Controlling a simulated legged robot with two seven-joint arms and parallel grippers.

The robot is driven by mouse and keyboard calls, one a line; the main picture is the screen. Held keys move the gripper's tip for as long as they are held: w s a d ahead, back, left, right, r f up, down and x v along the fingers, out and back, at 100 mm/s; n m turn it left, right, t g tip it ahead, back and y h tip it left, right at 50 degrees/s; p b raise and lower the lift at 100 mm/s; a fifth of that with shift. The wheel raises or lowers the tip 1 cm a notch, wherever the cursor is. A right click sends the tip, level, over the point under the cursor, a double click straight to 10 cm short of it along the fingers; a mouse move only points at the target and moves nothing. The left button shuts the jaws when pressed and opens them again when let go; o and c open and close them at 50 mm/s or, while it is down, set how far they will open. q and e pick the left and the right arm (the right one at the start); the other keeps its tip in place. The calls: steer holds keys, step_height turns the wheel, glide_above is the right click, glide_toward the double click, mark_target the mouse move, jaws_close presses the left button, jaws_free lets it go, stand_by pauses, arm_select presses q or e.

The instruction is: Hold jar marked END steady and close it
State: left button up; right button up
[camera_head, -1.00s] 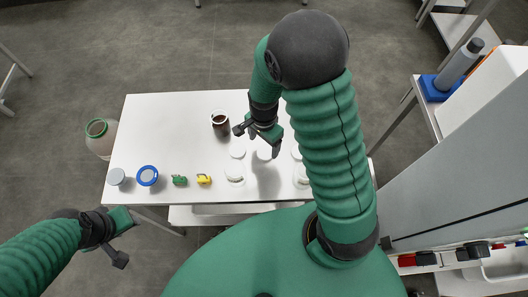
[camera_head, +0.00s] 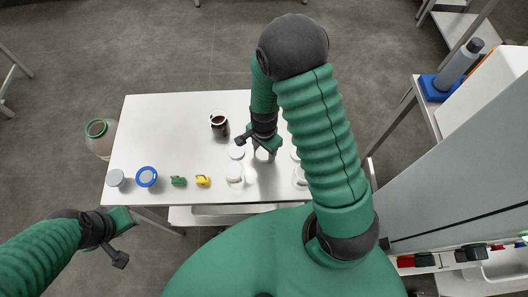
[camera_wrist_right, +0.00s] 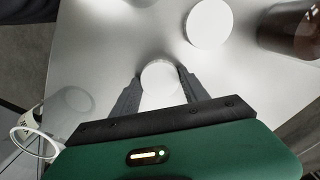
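My right gripper (camera_head: 263,154) is low over the right part of the white table. In the right wrist view its fingers (camera_wrist_right: 159,78) are spread on either side of a small round white lid (camera_wrist_right: 160,77); I cannot tell whether they touch it. A brown jar (camera_head: 219,124) stands upright to the left of that gripper; it also shows in the wrist view (camera_wrist_right: 292,30). No END marking is readable on any jar. My left gripper (camera_head: 122,238) is off the table's front left, its jaws apart and empty.
More white round pieces (camera_head: 235,173) lie around the right gripper. A blue-rimmed lid (camera_head: 147,177), a grey-topped jar (camera_head: 115,178), a green piece (camera_head: 178,181) and a yellow piece (camera_head: 203,180) stand along the front left edge. The table's (camera_head: 165,125) back left is clear.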

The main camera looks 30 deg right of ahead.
mark_target(264, 153)
steer(key=c, duration=0.8)
steer(key=shift+o, duration=0.2)
step_height(264, 153, up, 10)
steer(key=shift+p, duration=0.3)
